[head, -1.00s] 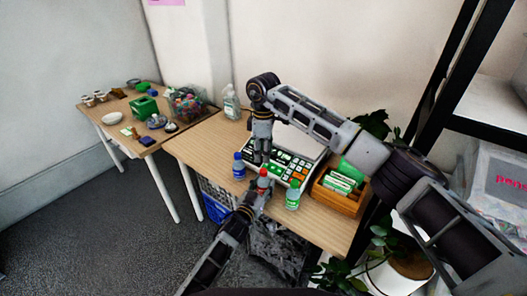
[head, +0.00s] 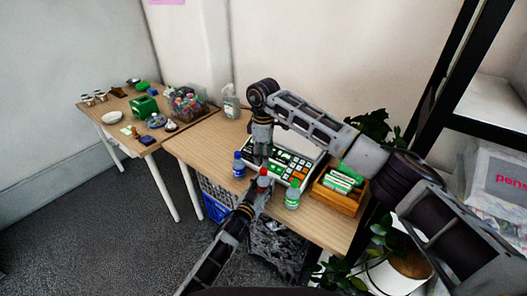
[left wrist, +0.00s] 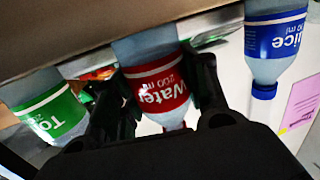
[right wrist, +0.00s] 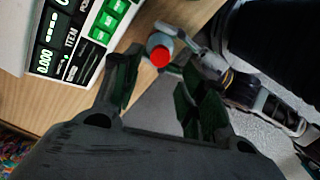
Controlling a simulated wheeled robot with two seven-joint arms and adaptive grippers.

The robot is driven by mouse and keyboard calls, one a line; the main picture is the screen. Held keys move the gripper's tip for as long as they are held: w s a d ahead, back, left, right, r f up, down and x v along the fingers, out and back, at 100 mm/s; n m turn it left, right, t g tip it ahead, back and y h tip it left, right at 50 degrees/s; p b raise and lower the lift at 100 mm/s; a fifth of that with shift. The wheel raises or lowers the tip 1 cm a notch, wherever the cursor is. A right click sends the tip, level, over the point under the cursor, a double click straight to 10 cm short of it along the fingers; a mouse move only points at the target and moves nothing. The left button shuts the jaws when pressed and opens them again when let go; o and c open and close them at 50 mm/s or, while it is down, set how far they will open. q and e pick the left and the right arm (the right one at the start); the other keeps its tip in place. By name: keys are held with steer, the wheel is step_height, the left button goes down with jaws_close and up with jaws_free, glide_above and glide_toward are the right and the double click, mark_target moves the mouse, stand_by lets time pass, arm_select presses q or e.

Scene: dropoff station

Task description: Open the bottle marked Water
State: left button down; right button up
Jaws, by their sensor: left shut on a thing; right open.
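The bottle marked Water (left wrist: 158,88), with a red label and red cap, stands upright at the table's front edge. Its cap also shows in the head view (head: 263,171) and the right wrist view (right wrist: 160,56). My left gripper (head: 259,189) is shut on its body, one finger on each side. My right gripper (head: 262,155) points down above the cap. In the right wrist view its fingers (right wrist: 160,88) are open and empty, with the cap beyond their tips, apart from them.
A blue-capped bottle marked Juice (head: 239,166) and a green-capped bottle (head: 292,196) stand close on either side. Behind are a cash register (head: 283,163) and a wooden box (head: 338,199). A dispenser bottle (head: 230,103) stands farther back. The table's left part is clear.

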mark_target(264, 170)
steer(key=shift+f, duration=3.1)
steer(key=shift+c, duration=0.4)
jaws_close()
